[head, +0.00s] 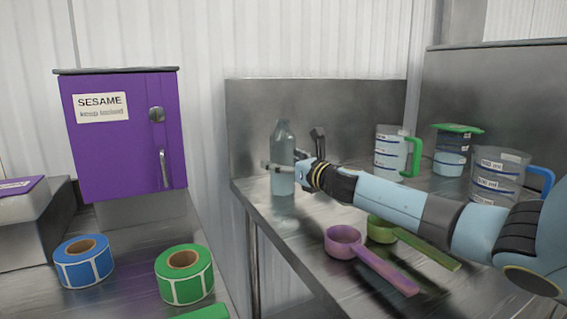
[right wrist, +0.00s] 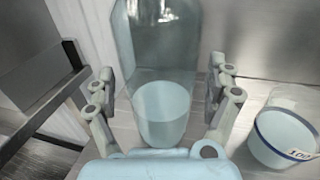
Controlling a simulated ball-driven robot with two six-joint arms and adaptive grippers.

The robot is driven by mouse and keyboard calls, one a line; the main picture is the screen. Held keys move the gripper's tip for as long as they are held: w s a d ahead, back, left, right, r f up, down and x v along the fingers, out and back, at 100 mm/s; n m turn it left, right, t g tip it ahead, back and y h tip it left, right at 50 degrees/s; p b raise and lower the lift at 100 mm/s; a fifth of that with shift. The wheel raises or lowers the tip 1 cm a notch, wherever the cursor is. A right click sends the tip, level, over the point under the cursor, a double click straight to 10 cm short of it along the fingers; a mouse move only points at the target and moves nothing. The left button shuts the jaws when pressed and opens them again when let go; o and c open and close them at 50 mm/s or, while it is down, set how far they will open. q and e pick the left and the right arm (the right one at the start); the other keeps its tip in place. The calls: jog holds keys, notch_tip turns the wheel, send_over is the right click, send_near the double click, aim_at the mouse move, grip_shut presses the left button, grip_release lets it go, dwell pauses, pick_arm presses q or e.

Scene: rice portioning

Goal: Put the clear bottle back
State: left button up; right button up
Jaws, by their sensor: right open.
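The clear bottle (head: 283,180) stands upright on the steel table at its far left corner, with pale blue liquid in its lower part. It also shows in the right wrist view (right wrist: 160,60), between the fingers. My right gripper (head: 291,165) is at the bottle, with its open fingers on either side of it. In the right wrist view a gap shows between the fingers (right wrist: 162,92) and the bottle's sides. My left gripper is in neither view.
A green-handled jug (head: 390,152), a green-lidded container (head: 450,150) and a blue-handled jug (head: 498,172) stand behind my right arm. Purple (head: 344,243) and green (head: 381,230) scoops lie in front. Left are a purple SESAME cabinet (head: 120,150) and blue (head: 84,265) and green (head: 184,274) label rolls.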

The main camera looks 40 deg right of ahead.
jog(key=shift+f, duration=0.1)
jog(key=shift+s+f+b, duration=0.2)
jog(key=shift+s+b, duration=0.1)
jog(key=shift+b, duration=0.15)
jog(key=s+b, duration=0.1)
jog(key=b, duration=0.1)
jog(key=s+b, duration=0.1)
jog(key=s, duration=0.1)
jog(key=s+b, duration=0.1)
jog(key=b, duration=0.1)
jog(key=shift+s+a+f+b, duration=0.3)
jog(key=shift+s+a+f, duration=0.05)
jog(key=shift+s, duration=0.05)
jog(key=s, duration=0.2)
jog(key=s+r+p, duration=0.1)
jog(key=s, duration=0.1)
jog(key=shift+a+r, duration=0.15)
jog(key=shift+s, duration=0.7)
